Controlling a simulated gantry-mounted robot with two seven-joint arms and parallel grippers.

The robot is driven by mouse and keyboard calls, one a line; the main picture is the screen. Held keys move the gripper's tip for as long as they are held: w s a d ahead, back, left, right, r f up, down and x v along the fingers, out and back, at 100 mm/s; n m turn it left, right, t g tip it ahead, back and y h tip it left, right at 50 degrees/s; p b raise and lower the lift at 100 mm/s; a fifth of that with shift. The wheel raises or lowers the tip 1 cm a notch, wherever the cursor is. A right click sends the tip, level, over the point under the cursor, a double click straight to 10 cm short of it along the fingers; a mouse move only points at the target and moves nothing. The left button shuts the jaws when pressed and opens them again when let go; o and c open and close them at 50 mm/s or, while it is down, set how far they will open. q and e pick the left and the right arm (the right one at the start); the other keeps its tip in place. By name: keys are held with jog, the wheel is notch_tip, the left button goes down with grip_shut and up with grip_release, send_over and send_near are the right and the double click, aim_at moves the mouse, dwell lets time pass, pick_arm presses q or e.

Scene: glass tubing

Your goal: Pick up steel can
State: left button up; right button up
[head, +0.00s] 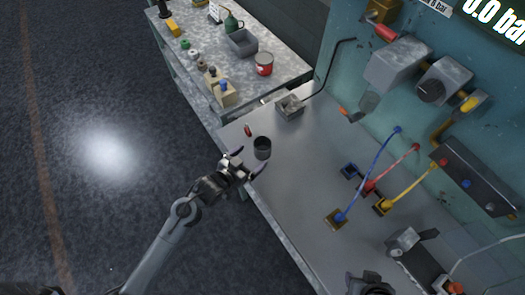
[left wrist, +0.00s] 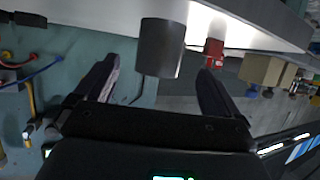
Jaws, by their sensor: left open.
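The steel can (head: 263,148), a dark grey open-topped cylinder, stands upright near the left edge of the metal bench. My left gripper (head: 250,161) is open just to its lower left, with its fingers pointing toward it. In the left wrist view the picture is turned over, and the can (left wrist: 161,47) appears in the gap between the two spread fingers of the left gripper (left wrist: 158,78), beyond their tips. Nothing is held. A dark part at the bottom edge of the head view may be my right gripper; its fingers cannot be made out.
A small red item (head: 248,130) lies just behind the can. A grey metal box (head: 290,107) stands farther back. Coloured hoses run from sockets on the right. A second table carries a red tin (head: 264,64) and a grey bin (head: 242,43). The bench below the can is clear.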

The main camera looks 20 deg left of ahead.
aim_at(268, 145)
pick_arm(q)
jog(key=x, duration=0.3)
jog(key=shift+f+b+x, duration=0.1)
jog(key=shift+b+x, duration=0.15)
jog(key=shift+x, duration=1.05)
jog(key=shift+f+b+x, duration=0.15)
jog(key=shift+b+x, duration=0.05)
jog(key=shift+x, duration=1.1)
jog(key=shift+s, duration=0.1)
jog(key=c, duration=1.1)
